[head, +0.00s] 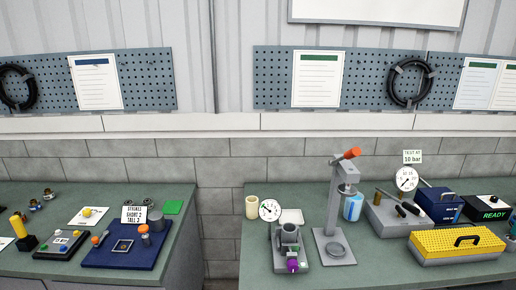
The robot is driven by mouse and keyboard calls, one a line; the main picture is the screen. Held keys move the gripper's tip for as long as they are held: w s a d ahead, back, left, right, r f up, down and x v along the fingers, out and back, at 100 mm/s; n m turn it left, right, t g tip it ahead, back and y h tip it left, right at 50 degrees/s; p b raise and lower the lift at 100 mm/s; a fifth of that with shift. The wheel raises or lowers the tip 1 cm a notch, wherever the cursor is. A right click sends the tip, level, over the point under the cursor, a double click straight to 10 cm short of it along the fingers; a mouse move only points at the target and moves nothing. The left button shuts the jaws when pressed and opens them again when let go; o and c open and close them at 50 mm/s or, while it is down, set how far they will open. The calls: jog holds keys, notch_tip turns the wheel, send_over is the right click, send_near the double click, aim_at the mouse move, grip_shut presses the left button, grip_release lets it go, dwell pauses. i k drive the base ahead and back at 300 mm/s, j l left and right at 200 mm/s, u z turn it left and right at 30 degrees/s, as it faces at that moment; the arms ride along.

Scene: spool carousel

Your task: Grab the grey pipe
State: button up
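I cannot single out one grey pipe for certain. A short upright grey cylinder (289,234) stands in a small grey fixture (302,264) at the front left of the right bench. Another short grey cylinder (155,220) stands at the back right of the dark blue board (103,257) on the left bench. A tall grey press (333,205) with an orange-tipped lever stands right of the fixture. My gripper is not in view.
The right bench (258,276) also carries a dial gauge (270,210), a cream cup (252,202), a gauge unit (388,217), a blue box (438,205) and a yellow-lidded case (457,242). A gap separates it from the left bench (180,236). Pegboards (270,80) hang behind.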

aim_at(289, 230)
jog(key=i+l+u, duration=0.2)
jog(key=l, duration=0.15)
jog(key=i+l+u, duration=0.2)
jog(key=l, duration=0.2)
jog(key=l+u, duration=0.2)
jog(key=l, duration=0.2)
